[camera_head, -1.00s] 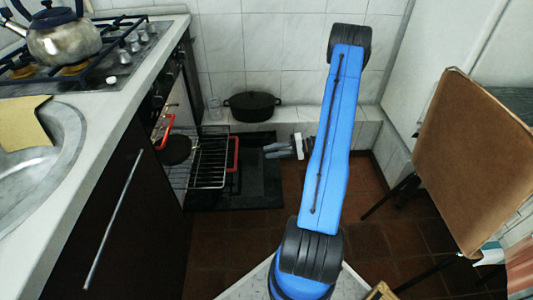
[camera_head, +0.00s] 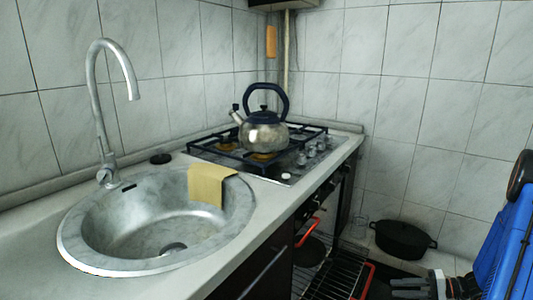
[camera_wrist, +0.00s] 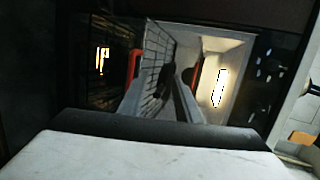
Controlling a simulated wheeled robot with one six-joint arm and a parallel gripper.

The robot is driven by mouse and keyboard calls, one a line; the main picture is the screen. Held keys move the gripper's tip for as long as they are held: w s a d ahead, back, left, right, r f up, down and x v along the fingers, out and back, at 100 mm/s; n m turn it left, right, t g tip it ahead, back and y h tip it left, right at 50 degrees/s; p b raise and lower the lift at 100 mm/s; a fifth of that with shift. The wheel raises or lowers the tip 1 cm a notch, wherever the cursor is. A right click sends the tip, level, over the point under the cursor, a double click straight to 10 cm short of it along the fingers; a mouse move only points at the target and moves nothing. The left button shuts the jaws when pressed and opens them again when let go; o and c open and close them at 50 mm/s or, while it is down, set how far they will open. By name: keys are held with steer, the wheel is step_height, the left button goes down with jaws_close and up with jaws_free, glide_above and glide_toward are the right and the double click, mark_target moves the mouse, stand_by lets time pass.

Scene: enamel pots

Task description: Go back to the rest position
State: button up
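My blue arm shows at the right edge of the head view, with my gripper (camera_head: 395,288) low at the bottom, partly cut off. In the wrist view my gripper (camera_wrist: 157,90) has its two grey fingers apart, with nothing between them. It faces the open oven, where a wire rack (camera_wrist: 158,75) and red handles (camera_wrist: 134,63) show. In the head view the oven rack (camera_head: 332,278) is left of my gripper. A dark round pan (camera_head: 309,251) with a red handle (camera_head: 307,233) is by the oven.
A kettle (camera_head: 263,133) stands on the gas hob (camera_head: 285,168). The sink (camera_head: 100,240) has a yellow cloth (camera_head: 211,184) over its rim. A black lidded pot (camera_head: 403,239) sits on the ledge by the tiled wall, beyond my gripper.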

steer(key=s+a+r+n+g+h, duration=0.25)
steer(key=s+a+r, duration=0.25)
steer(key=a+r, duration=0.35)
steer(key=s+a+r+n+g+h, duration=0.25)
steer(key=s+a+r+g, duration=0.2)
steer(key=a+r, duration=0.45)
steer(key=s+a+r+t+h, duration=0.2)
steer(key=s+r+t+h, duration=0.1)
steer(key=s+r, duration=0.3)
steer(key=s+a+r+t+h, duration=0.1)
steer(key=s+r+t+h, duration=0.2)
steer(key=s, duration=0.8)
step_height(320, 180, up, 3)
steer(key=shift+s+a+r+h, duration=0.15)
steer(key=shift+a+h, duration=0.25)
steer(key=shift+h, duration=0.6)
